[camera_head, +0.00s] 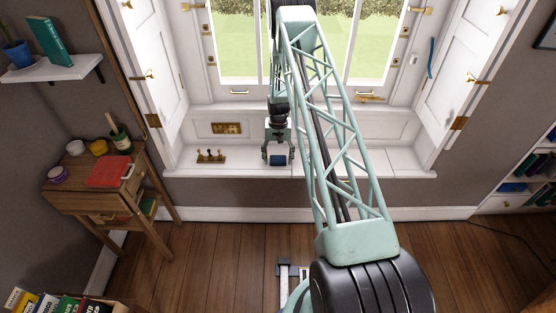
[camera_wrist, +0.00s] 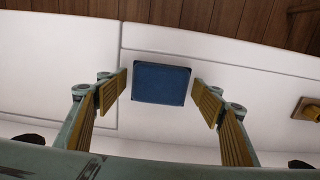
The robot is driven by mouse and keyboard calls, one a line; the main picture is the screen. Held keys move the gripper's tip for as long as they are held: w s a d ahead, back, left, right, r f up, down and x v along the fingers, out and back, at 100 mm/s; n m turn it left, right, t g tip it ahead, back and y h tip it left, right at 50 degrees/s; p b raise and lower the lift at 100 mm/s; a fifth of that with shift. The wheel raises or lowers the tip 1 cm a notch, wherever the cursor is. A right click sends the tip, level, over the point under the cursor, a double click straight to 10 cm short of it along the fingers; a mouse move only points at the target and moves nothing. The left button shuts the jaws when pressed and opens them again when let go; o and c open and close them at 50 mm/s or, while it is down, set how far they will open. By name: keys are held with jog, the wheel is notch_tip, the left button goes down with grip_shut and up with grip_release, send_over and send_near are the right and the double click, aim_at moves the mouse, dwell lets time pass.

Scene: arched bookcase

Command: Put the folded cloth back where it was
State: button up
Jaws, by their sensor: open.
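A dark blue, flat, rectangular thing, which looks like the folded cloth (camera_head: 278,160), lies on the white window sill near its front edge. In the wrist view the cloth (camera_wrist: 161,82) lies flat between my two fingers, with its edges roughly square to them. My gripper (camera_head: 278,154) is open and points down over the sill. In the wrist view my gripper (camera_wrist: 162,92) has one yellow-padded finger on each side of the cloth, with a small gap on both sides. I cannot tell how high the fingertips are above the sill.
A small stand with dark knobs (camera_head: 211,156) is on the sill to the left. A brass plate (camera_head: 226,128) is on the panel behind. A wooden desk (camera_head: 95,195) at left bears a red flat thing (camera_head: 110,171) and pots. The sill to the right (camera_head: 400,162) is clear.

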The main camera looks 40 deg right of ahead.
aim_at(278, 158)
jog(key=shift+r, duration=0.15)
notch_tip(278, 158, up, 12)
jog(key=p, duration=0.2)
dwell(0.7)
dwell(0.6)
